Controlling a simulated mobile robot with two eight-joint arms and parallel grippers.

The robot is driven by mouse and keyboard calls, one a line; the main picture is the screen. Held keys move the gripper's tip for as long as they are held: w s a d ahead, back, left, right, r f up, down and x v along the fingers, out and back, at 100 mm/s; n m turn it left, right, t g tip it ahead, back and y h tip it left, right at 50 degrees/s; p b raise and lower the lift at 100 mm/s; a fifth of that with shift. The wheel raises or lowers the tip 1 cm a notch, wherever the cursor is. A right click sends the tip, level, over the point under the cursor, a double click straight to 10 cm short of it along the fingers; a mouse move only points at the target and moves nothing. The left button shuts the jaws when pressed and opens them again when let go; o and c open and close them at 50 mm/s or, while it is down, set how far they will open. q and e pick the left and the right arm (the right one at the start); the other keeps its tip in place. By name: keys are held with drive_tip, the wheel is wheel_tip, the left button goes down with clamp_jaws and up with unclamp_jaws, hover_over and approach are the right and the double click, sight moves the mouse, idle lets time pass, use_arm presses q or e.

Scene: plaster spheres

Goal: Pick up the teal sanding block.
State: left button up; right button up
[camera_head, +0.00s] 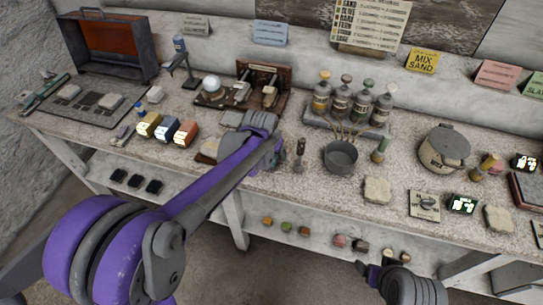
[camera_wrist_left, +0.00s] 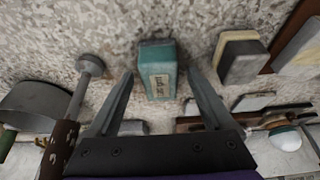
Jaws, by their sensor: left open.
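The teal sanding block (camera_wrist_left: 158,70) lies on the speckled worktop in the left wrist view, with a pale label on its near face. My left gripper (camera_wrist_left: 160,76) is open, one finger on either side of the block's near part in the picture, with visible gaps; I cannot tell whether the tips are down at its height. In the head view my left gripper (camera_head: 278,156) reaches over the bench middle, and the block is not visible there, apparently hidden by the arm. My right gripper (camera_head: 370,272) shows partly at the bottom edge, its jaws unclear.
A grey pot (camera_head: 341,157) and an upright dark-handled tool (camera_head: 300,153) stand right of my left gripper. Yellow, blue and orange blocks (camera_head: 186,133) sit to its left. Several bottles (camera_head: 341,101) stand in a rack behind. A grey-and-cream block (camera_wrist_left: 240,58) lies right of the teal block.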

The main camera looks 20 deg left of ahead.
use_arm(q)
drive_tip(key=shift+f, duration=0.1)
clamp_jaws()
idle(0.4)
wheel_tip(320, 180, up, 10)
drive_tip(key=shift+p, duration=0.4)
drive_tip(key=c, duration=0.8)
unclamp_jaws()
clamp_jaws()
